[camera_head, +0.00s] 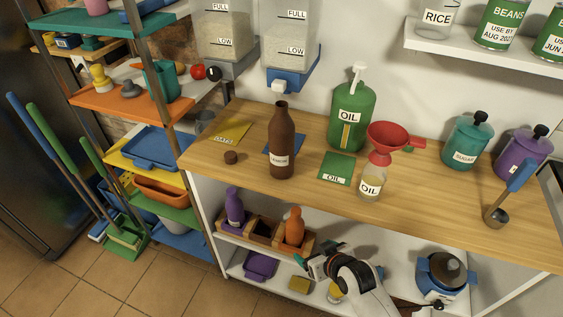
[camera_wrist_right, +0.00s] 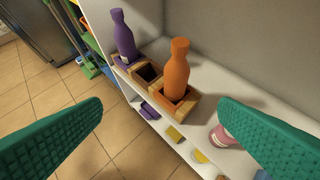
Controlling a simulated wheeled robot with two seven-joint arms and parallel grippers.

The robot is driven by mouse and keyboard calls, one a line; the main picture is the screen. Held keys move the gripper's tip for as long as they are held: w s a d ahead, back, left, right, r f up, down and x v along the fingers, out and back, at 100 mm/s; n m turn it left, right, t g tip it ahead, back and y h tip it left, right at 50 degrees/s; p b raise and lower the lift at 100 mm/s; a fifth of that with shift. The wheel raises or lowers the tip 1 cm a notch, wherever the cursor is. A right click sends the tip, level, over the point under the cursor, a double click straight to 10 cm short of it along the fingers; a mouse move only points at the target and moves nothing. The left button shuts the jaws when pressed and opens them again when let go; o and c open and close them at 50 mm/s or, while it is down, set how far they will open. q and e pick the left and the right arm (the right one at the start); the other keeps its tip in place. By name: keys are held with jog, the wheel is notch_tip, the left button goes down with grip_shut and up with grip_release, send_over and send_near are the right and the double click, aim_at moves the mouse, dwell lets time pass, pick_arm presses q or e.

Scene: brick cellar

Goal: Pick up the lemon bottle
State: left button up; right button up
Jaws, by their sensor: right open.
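A brown bottle (camera_head: 282,140) stands upright on the wooden counter in the head view. Its small white label seems to read LEMON. My right gripper (camera_head: 314,257) is open and empty, low in front of the counter by the shelf below, well beneath the brown bottle. In the right wrist view its two green fingers (camera_wrist_right: 161,102) are spread wide, with an orange bottle (camera_wrist_right: 175,72) and a purple bottle (camera_wrist_right: 123,36) beyond them in a wooden crate (camera_wrist_right: 161,91). The brown bottle is not in the wrist view. My left gripper is out of view.
On the counter, a green oil jug (camera_head: 351,112), a glass oil bottle (camera_head: 371,182) with a red funnel (camera_head: 392,138) and a brown cap (camera_head: 231,157) stand around the brown bottle. The counter edge (camera_head: 330,204) lies above my right gripper. A blue pot (camera_head: 443,275) sits low right.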

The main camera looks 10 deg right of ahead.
notch_tip(320, 180, up, 14)
jog(key=w+a+n+t+y+b, duration=0.1)
jog(key=w+a+t+b, duration=0.1)
jog(key=t, duration=0.1)
jog(key=t+y, duration=0.2)
jog(key=t, duration=0.3)
send_near(288, 144)
jog(key=w, duration=0.3)
jog(key=x, duration=0.3)
jog(key=p+x, duration=0.1)
jog(key=x, duration=0.2)
jog(key=shift+a, duration=0.45)
jog(key=shift+f+p+x, duration=0.2)
jog(key=shift+p+x, duration=0.15)
jog(key=shift+x, duration=1.15)
jog(key=shift+f+p+x, duration=0.15)
jog(key=shift+p+x, duration=0.2)
jog(key=shift+x, duration=1.15)
jog(key=shift+s, duration=0.1)
grip_shut()
jog(key=shift+r, duration=0.1)
